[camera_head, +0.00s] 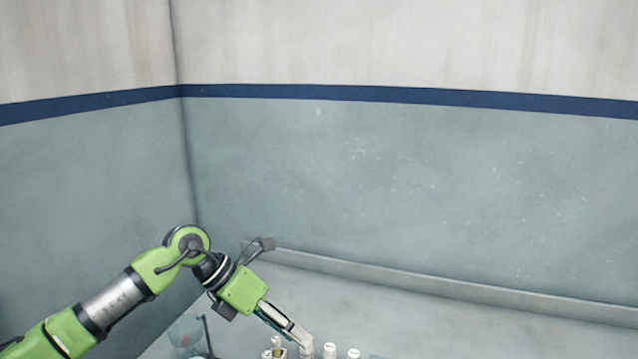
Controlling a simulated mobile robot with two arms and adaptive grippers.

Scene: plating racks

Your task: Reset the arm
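My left arm comes in from the lower left. Its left gripper (303,340) points down and to the right, low in the picture. Its fingers show side-on, close to small white-topped items (330,350) at the bottom edge. I cannot tell whether the fingers are open or shut, or whether they touch anything. My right gripper is not in view.
A grey surface (430,325) spreads along the bottom, cut off by the frame. A low ledge (420,278) runs along the back wall. A clear container (186,338) stands at the lower left. Walls meet in a corner behind the arm. The surface at right looks clear.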

